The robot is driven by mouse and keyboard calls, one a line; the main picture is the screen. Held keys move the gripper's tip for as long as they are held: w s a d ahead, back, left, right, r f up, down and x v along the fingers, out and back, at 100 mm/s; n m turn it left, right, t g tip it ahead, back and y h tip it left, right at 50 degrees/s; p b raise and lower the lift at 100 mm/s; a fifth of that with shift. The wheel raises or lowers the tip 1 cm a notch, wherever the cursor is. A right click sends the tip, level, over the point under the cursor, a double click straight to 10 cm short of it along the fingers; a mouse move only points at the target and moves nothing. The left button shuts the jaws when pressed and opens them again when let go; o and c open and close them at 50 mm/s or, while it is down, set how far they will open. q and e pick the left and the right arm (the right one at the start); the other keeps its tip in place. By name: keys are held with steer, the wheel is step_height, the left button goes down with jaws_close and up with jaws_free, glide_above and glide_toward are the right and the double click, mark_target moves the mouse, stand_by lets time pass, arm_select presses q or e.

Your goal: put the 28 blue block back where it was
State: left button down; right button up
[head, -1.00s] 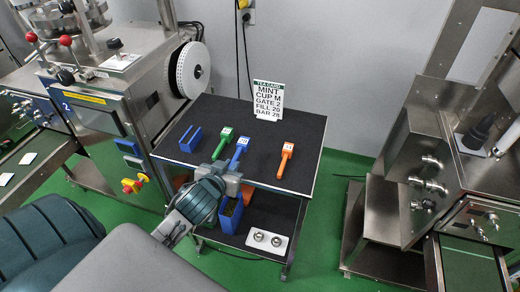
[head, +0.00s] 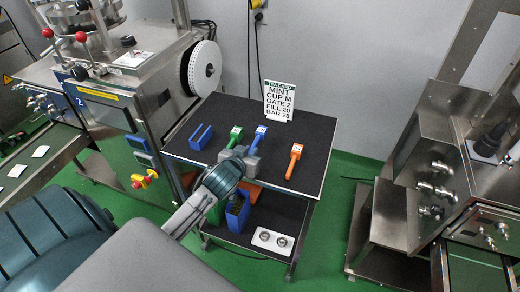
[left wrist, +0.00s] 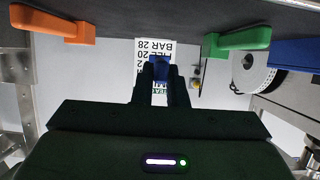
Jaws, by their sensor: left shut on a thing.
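The blue block (head: 259,134) has a pale label on its head end. My left gripper (head: 247,157) is shut on its handle end, above the front middle of the dark tabletop (head: 285,120). In the left wrist view the blue block (left wrist: 158,66) shows between the fingertips and looks clear of the tabletop; the gap's size is hard to tell. A green block (head: 236,138) lies just left of it, and an orange block (head: 294,160) lies to the right. The number on the blue block is too small to read. My right gripper is not in view.
A blue slotted holder (head: 201,137) stands on the tabletop's left. A tea card (head: 279,98) stands at the back edge. The lower shelf bears a blue bin (head: 238,212) and a white plate with two knobs (head: 271,240). Steel machines flank the table.

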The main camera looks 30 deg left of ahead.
mark_target(260, 153)
arm_select(q)
steer(key=w, duration=0.4)
steer(key=shift+d+f+p, duration=0.15)
steer(key=shift+d+p, duration=0.05)
steer(key=shift+p, duration=0.1)
steer(key=shift+w, duration=0.25)
step_height(260, 153, down, 3)
steer(key=shift+w+d+f+p, duration=0.1)
steer(key=shift+w+p, duration=0.05)
steer(key=shift+p, duration=0.5)
steer(key=shift+f, duration=0.25)
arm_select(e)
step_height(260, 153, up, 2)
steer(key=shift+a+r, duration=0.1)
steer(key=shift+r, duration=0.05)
arm_select(q)
steer(key=c, duration=1.5)
jaws_free()
steer(key=shift+f, duration=0.1)
steer(key=shift+o, duration=0.2)
